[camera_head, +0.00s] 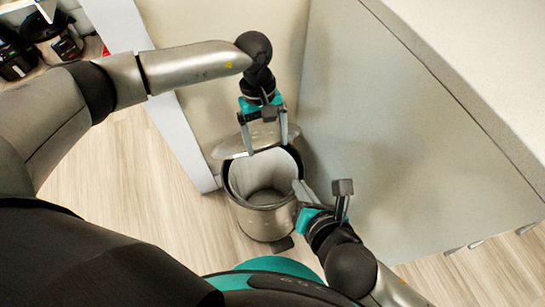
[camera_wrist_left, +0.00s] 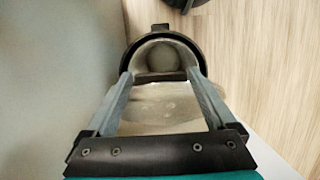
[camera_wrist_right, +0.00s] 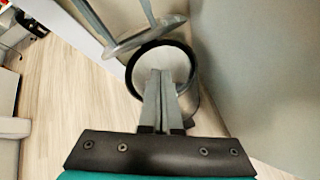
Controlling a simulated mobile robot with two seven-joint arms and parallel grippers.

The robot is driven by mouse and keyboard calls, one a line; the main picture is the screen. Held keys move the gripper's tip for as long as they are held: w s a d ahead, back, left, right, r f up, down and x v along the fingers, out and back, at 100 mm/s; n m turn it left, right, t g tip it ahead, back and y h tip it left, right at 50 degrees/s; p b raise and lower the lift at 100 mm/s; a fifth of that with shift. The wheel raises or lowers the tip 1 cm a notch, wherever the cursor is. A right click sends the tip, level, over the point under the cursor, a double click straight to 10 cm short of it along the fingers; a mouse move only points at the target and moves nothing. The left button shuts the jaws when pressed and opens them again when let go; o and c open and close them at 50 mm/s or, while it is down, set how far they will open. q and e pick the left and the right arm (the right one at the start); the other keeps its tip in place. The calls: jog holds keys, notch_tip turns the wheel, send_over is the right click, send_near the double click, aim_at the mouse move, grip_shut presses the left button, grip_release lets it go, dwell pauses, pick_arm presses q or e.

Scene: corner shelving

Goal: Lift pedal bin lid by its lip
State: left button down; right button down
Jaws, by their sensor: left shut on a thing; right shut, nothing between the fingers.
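The pedal bin (camera_head: 262,222) is a metal cylinder standing on the floor, open at the top with its inside visible. Its lid (camera_head: 232,147) is raised and tilted up at the back of the rim. My left gripper (camera_head: 264,150) is above the back of the bin, its spread fingers shut on the lid, which shows between them in the left wrist view (camera_wrist_left: 160,112). My right gripper (camera_wrist_right: 160,75) is shut and empty, its fingertips by the bin's right rim in the head view (camera_head: 299,186); contact is unclear. A dark pedal (camera_head: 283,243) is at the bin's foot.
The bin stands in a corner between a white-edged beige panel (camera_head: 180,135) and a large grey panel (camera_head: 400,150). A pale countertop (camera_head: 490,70) is at upper right. Dark appliances (camera_head: 45,35) stand at upper left. Wooden floor (camera_head: 120,195) is clear left of the bin.

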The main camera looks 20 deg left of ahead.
pick_arm(q)
jog(key=shift+a+f, duration=0.1)
jog(key=shift+a, duration=0.1)
pick_arm(e)
jog(key=w+a+f+n+y, duration=0.1)
jog(key=w+a+f+n, duration=0.2)
jog(key=w+a+n, duration=0.3)
jog(key=shift+w+a+f+g, duration=0.35)
jog(key=shift+w+a, duration=0.1)
jog(key=shift+a, duration=0.45)
